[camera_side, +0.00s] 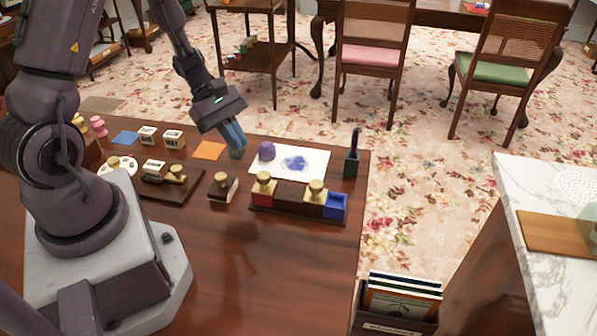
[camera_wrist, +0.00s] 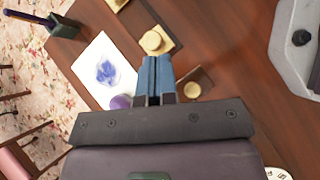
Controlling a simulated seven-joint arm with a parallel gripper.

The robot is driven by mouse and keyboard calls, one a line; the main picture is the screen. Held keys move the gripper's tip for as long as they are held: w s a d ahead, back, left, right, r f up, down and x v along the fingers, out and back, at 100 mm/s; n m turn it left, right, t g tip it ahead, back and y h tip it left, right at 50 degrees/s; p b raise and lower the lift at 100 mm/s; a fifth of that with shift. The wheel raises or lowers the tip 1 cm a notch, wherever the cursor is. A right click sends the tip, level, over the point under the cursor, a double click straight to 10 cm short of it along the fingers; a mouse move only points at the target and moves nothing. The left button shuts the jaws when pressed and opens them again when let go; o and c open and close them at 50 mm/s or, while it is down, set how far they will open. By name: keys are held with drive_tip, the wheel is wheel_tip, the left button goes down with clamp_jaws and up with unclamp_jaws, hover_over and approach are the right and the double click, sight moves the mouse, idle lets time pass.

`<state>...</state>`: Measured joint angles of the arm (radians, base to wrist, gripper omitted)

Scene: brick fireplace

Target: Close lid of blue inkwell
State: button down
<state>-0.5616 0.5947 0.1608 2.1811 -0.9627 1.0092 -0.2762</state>
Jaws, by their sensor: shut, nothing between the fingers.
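The dark wooden inkwell stand (camera_side: 290,212) sits near the desk's right side in the side view. The open blue inkwell (camera_side: 336,207) is at its right end. A tan lid (camera_side: 312,206) with a gold knob lies just left of the blue opening. The red inkwell (camera_side: 261,200) at the left end has a gold-knobbed lid on top. My gripper (camera_side: 237,153) is shut and empty, behind and left of the stand. In the wrist view my gripper (camera_wrist: 155,59) points toward the stand (camera_wrist: 145,18); the blue inkwell is not clearly visible there.
A purple ball (camera_side: 267,151) and white paper (camera_side: 313,161) with a blue mark lie behind the stand. A dark pen holder (camera_side: 351,168) stands at the right edge. A stamp block (camera_side: 222,188) sits left of the stand. The desk front is clear.

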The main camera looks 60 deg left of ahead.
drive_tip(key=w+a+n+t, duration=0.1)
drive_tip(key=w+n+t, duration=0.1)
drive_tip(key=w+n, duration=0.1)
approach(323, 192)
drive_tip(key=f, duration=0.1)
drive_tip(key=s+f, duration=0.1)
drive_tip(key=s, duration=0.1)
drive_tip(key=shift+a+f+n, duration=0.25)
drive_tip(key=shift+f+n, duration=0.05)
drive_tip(key=shift+f, duration=0.1)
drive_tip(key=shift+w+d+r, duration=0.1)
drive_tip(key=shift+w+d, duration=0.2)
drive_tip(key=shift+d, duration=0.2)
drive_tip(key=shift+w+d, duration=0.3)
drive_tip(key=shift+d, duration=0.25)
drive_tip(key=shift+w+d, duration=0.35)
drive_tip(key=shift+d, duration=0.25)
drive_tip(key=shift+w+d, duration=1.8)
drive_tip(key=shift+d, duration=0.05)
